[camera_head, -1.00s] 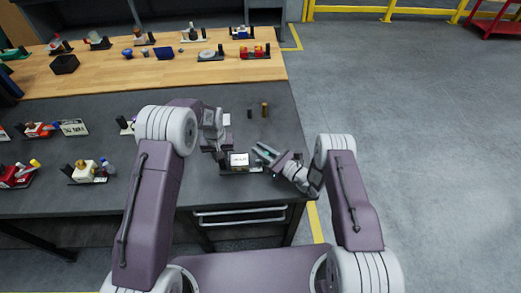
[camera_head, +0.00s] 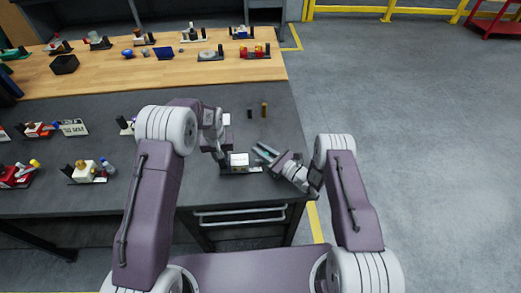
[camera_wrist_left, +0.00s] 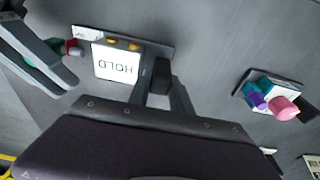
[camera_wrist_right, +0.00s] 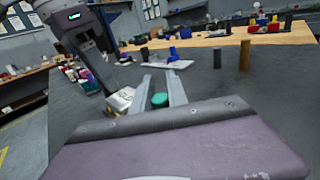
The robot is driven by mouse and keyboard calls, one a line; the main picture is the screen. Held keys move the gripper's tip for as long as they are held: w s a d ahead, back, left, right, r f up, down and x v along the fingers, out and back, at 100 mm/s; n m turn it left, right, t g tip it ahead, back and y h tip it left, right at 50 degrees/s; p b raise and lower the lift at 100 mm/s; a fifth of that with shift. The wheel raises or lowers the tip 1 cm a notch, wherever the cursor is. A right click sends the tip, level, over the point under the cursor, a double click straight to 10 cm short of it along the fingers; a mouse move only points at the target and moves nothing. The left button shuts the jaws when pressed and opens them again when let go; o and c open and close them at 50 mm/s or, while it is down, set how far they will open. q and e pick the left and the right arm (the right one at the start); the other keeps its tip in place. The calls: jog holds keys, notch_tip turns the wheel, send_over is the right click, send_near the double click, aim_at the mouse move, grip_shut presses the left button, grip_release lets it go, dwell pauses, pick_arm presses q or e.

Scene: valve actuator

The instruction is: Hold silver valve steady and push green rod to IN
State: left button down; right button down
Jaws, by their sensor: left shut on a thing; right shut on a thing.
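The valve is a pale block marked HOLD (camera_wrist_left: 117,63) on a dark base; the head view shows it small near the table's front (camera_head: 239,160). My left gripper (camera_head: 221,161) is at the block's left end, its fingers closed around a black upright piece (camera_wrist_left: 160,80) beside the block. My right gripper (camera_head: 264,152) is at the block's other side, shut on the green rod (camera_wrist_right: 159,100), whose round end shows between its fingers. A red-and-grey stub (camera_wrist_left: 73,47) lies between the block and the right gripper. The fingers partly hide the rod.
Two small posts, one black (camera_head: 250,113) and one brown (camera_head: 264,109), stand behind the block. Another fixture with purple and pink knobs (camera_wrist_left: 270,97) is on the left part of the table. Several fixtures stand on the wooden top (camera_head: 150,72) further back.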

aim_at(250, 161)
pick_arm(q)
jog(key=shift+f, duration=0.1)
pick_arm(e)
jog(key=shift+a, duration=2.25)
pick_arm(q)
jog(key=shift+d, duration=0.1)
pick_arm(e)
jog(key=c, duration=1.3)
grip_release()
jog(key=shift+f, duration=0.1)
jog(key=shift+d, duration=0.15)
pick_arm(q)
jog(key=shift+s, duration=0.1)
pick_arm(e)
jog(key=v, duration=1.2)
jog(key=shift+s, duration=0.1)
